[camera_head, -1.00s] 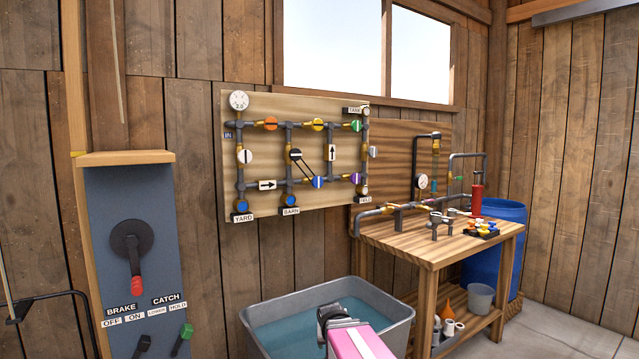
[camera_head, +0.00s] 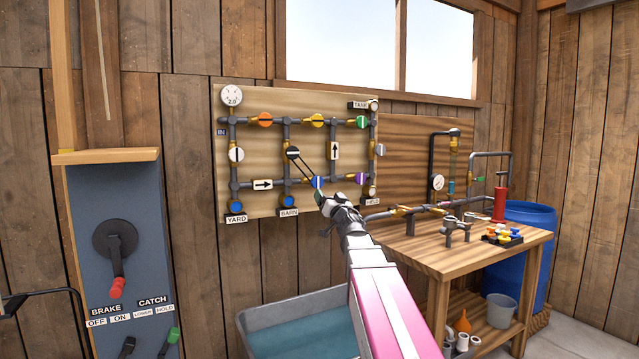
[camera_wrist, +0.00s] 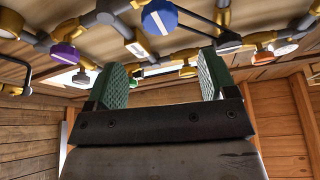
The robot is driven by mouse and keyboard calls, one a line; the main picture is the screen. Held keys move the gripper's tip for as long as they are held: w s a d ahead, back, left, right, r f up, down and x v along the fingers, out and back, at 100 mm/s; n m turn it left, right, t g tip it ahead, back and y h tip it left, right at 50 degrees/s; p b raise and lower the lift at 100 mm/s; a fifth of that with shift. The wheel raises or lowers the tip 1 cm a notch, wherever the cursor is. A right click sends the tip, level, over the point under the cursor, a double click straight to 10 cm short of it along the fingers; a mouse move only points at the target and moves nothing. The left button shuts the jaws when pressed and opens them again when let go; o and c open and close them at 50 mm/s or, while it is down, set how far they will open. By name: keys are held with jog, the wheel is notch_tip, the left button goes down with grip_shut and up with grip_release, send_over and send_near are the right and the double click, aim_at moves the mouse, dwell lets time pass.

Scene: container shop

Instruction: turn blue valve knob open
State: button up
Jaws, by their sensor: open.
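The blue valve knob (camera_head: 317,182), a round knob with a white stripe, sits on the lower pipe of the wooden valve board. A dark rod runs from near it up to a black-and-white knob (camera_head: 293,153). In the wrist view the blue knob (camera_wrist: 159,17) is at the top centre, with its white stripe visible. My gripper (camera_head: 328,205) is just below and right of it in the head view, close to the board. In the wrist view its green-padded fingers (camera_wrist: 164,78) are spread with nothing between them. I cannot tell whether a finger touches the knob.
A purple knob (camera_head: 361,178) is right of the blue one. Blue round parts sit above the YARD (camera_head: 236,219) and BARN (camera_head: 288,213) labels. A water trough (camera_head: 290,325) is below; a workbench (camera_head: 425,262) with pipes stands at right, a brake panel (camera_head: 122,210) at left.

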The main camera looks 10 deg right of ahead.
aim_at(318, 183)
jog(key=x, duration=1.1)
jog(key=shift+s, duration=0.1)
jog(key=c, duration=0.9)
